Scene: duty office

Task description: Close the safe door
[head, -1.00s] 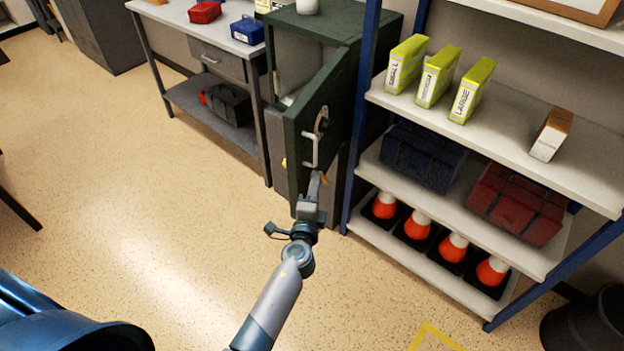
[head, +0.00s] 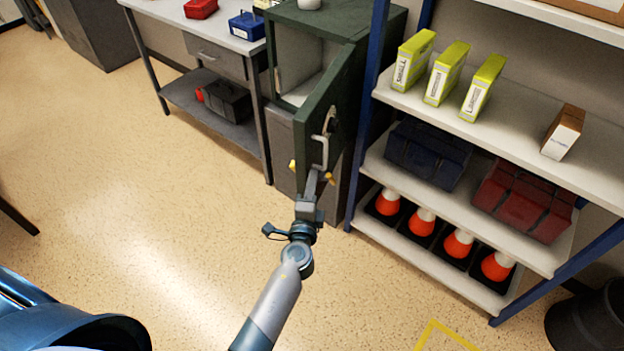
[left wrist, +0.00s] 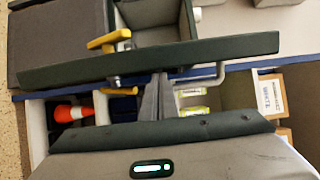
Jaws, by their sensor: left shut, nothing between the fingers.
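The dark green safe (head: 340,22) stands with its door (head: 342,95) wide open, and its pale interior shows at the left. A grey handle (head: 321,150) is on the door's outer face. My left gripper (head: 313,182) is shut and empty, its tips at the lower part of the door just below the handle. I cannot tell whether they touch the door. In the left wrist view the door (left wrist: 230,47) crosses above my shut fingers (left wrist: 158,95), with the handle (left wrist: 210,80) to their right. My right gripper is out of view.
A shelf unit (head: 510,110) with yellow-green boxes (head: 446,73) and orange cones (head: 458,243) stands close on the right. A grey desk (head: 180,18) stands to the left. Yellow parts (head: 293,167) show beside the door's lower edge.

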